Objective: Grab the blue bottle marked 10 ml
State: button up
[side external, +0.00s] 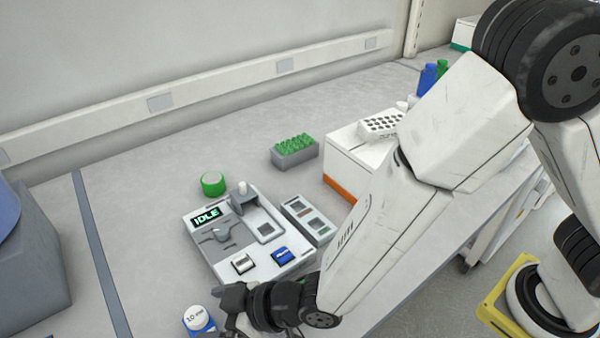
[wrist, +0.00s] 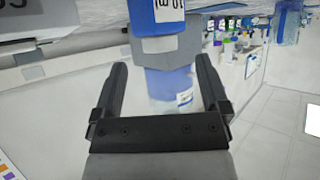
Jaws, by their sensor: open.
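The blue bottle marked 10 ml (side external: 198,319) stands at the bottom edge of the side view, its white marked top facing up and its lower part cut off. In the wrist view, a blue body with an upside-down 10 ml label (wrist: 169,12) shows at the top edge, beyond the fingertips. My gripper (side external: 226,308) is just right of the bottle in the side view. In the wrist view, my gripper (wrist: 161,65) is open, with its two black fingers spread and nothing clasped. I cannot tell the exact gap to the bottle.
A grey device reading IDLE (side external: 207,216) lies behind the gripper. Beyond it are a green roll (side external: 213,184), a rack of green-topped tubes (side external: 295,155) and a white box (side external: 345,155). A grey block (side external: 35,265) stands at left. Bench between block and device is mostly clear.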

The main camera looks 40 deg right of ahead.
aim_at(200, 316)
jog(key=shift+x, duration=2.25)
grip_shut()
